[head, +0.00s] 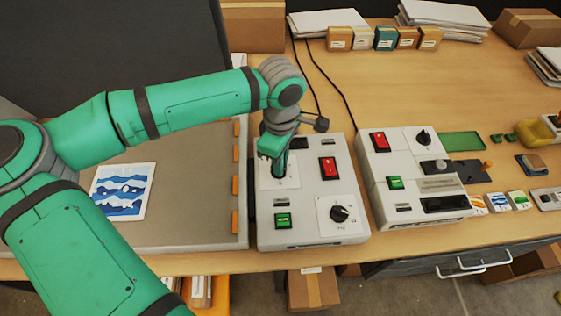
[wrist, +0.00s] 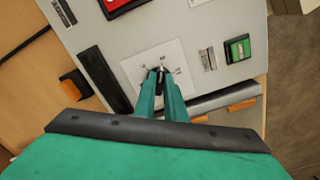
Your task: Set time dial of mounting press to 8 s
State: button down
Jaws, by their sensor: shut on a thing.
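The grey control box (head: 262,233) of the press stands in the middle of the table. Its upper-left dial plate (head: 290,184) is white and also shows in the wrist view (wrist: 134,67). My gripper (head: 279,172) points down at this plate, shut on the dial's knob, with fingertips also in the wrist view (wrist: 160,76). The fingers hide most of the knob; its pointer direction and the labels are too small to read. A second dial with a black knob (head: 340,213) sits at the box's lower right, apart from my gripper.
The box also bears a red switch (head: 328,169) and a green button (head: 283,220). The large press bed (head: 195,190) lies left, with a blue-and-white picture (head: 124,190). A second grey machine (head: 410,170) stands close on the right. Cables run behind the box.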

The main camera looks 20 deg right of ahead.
jog(key=c, duration=1.8)
grip_release()
notch_tip(320, 180, up, 11)
jog(key=shift+f, duration=0.1)
